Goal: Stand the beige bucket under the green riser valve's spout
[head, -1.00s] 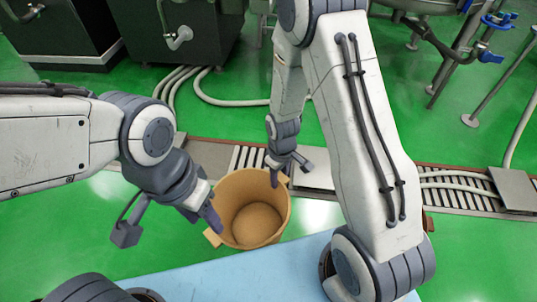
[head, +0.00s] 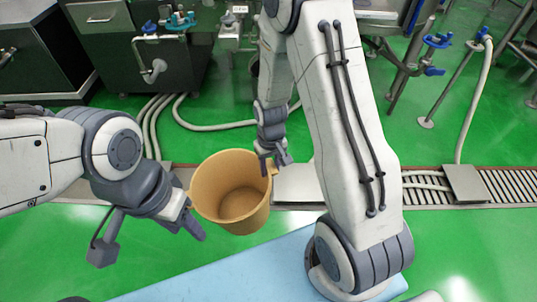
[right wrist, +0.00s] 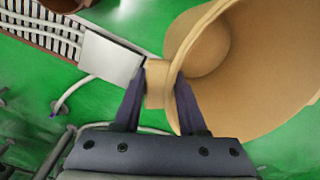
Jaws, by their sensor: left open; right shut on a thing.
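The beige bucket (head: 232,190) is in the middle of the head view, its open mouth toward the camera and its inside empty. My right gripper (head: 272,163) is shut on the tab at the bucket's right rim. The right wrist view shows this tab (right wrist: 157,82) between the two fingers (right wrist: 158,95). My left gripper (head: 190,222) is open beside the bucket's lower left side; whether it touches the bucket is hard to tell. A valve with a teal handle (head: 180,20) is at the back left; I cannot tell whether it is the green riser valve.
A dark cabinet (head: 105,45) with a tap (head: 152,70) stands at the back left. Hoses (head: 210,122) lie on the green floor. A drain channel with a grating (head: 500,187) crosses behind the bucket. A pipe with a blue handle (head: 480,38) stands at the right. A light blue surface (head: 235,270) is in front.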

